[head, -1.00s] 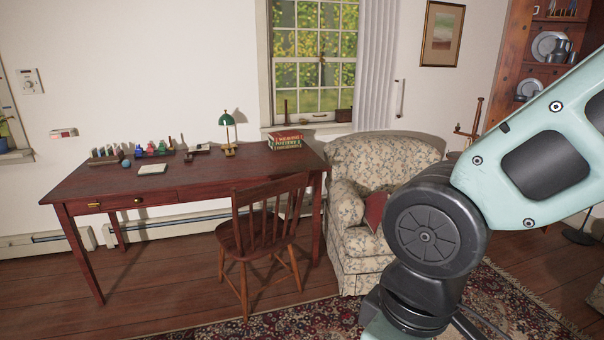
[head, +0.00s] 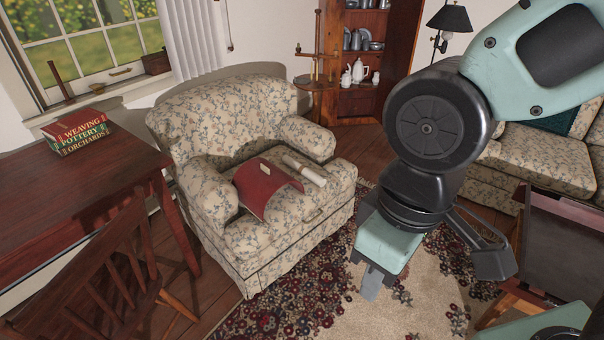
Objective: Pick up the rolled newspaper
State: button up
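A pale rolled newspaper (head: 304,170) lies on the seat of the floral armchair (head: 262,252), near its right armrest. It lies beside a dark red, curved folder-like thing (head: 266,188) on the same seat. My gripper (head: 373,283) points down to the right of and nearer than the armchair, over the rug. It is apart from the newspaper. Its fingers are mostly hidden behind its own body, so I cannot tell whether they are open.
A dark red desk (head: 40,215) with stacked books (head: 77,132) and a wooden chair (head: 105,270) stand at left. A floral sofa (head: 540,160) and a dark table (head: 565,235) are at right. The patterned rug (head: 310,300) in front of the armchair is clear.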

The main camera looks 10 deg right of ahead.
aim_at(313, 176)
jog(key=i+j+z, duration=0.1)
jog(key=i, duration=0.35)
jog(key=i+j, duration=0.15)
jog(key=i, duration=0.25)
jog(key=i+j+z, duration=0.15)
jog(key=i, duration=0.3)
jog(key=i+j+z, duration=0.1)
jog(key=i, duration=0.3)
